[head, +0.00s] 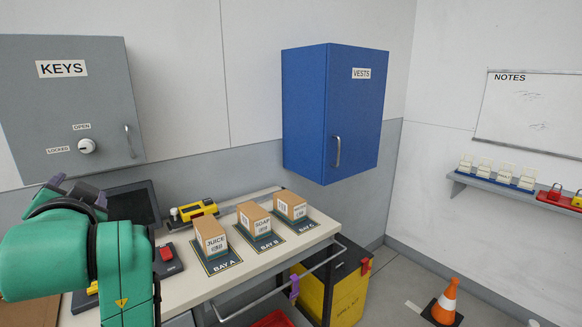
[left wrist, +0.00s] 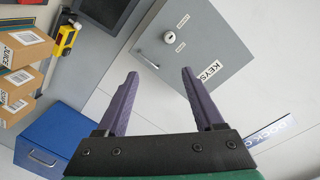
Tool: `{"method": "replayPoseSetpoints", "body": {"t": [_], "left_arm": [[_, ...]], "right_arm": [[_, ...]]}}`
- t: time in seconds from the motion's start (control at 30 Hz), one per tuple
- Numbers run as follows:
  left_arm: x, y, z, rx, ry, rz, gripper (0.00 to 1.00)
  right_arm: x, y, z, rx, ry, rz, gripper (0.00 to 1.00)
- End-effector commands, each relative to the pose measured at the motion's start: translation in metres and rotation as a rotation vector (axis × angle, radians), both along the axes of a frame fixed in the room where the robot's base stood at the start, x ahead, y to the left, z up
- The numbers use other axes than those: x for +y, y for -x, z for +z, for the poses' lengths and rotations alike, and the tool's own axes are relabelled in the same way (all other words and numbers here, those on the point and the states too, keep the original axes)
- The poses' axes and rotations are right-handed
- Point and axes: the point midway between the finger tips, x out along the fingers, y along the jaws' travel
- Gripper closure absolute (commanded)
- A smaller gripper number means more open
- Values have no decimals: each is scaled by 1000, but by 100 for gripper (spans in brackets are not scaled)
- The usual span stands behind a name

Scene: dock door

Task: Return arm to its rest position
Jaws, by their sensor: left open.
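My left arm (head: 60,255), green, comes in from the left in the head view and hides part of the bench's left end. The purple fingers of my left gripper (head: 78,190) show partly behind it, below the grey KEYS cabinet (head: 70,105). In the left wrist view my left gripper (left wrist: 158,72) is open, with nothing between its fingers. The KEYS cabinet (left wrist: 200,50) lies beyond the fingertips in that view. My right gripper is not in view.
The bench (head: 185,293) bears boxes labelled JUICE (head: 211,238) and SOAP (head: 254,219), another box (head: 290,206), a yellow scanner-like tool (head: 195,211) and a dark screen. A blue VESTS cabinet (head: 330,115) hangs above. A traffic cone (head: 445,300) stands on the floor at right.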

Motion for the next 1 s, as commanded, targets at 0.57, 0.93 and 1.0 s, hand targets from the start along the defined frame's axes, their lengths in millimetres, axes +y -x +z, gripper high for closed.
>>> {"method": "replayPoseSetpoints", "body": {"t": [0.57, 0.93, 1.0], "left_arm": [[-38, -9, -195, 339, 263, -168, 31], [-93, 94, -386, 754, 656, -205, 31], [-102, 118, -408, 818, 719, -195, 31]], "right_arm": [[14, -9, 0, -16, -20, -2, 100], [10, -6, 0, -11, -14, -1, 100], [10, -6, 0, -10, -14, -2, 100]]}}
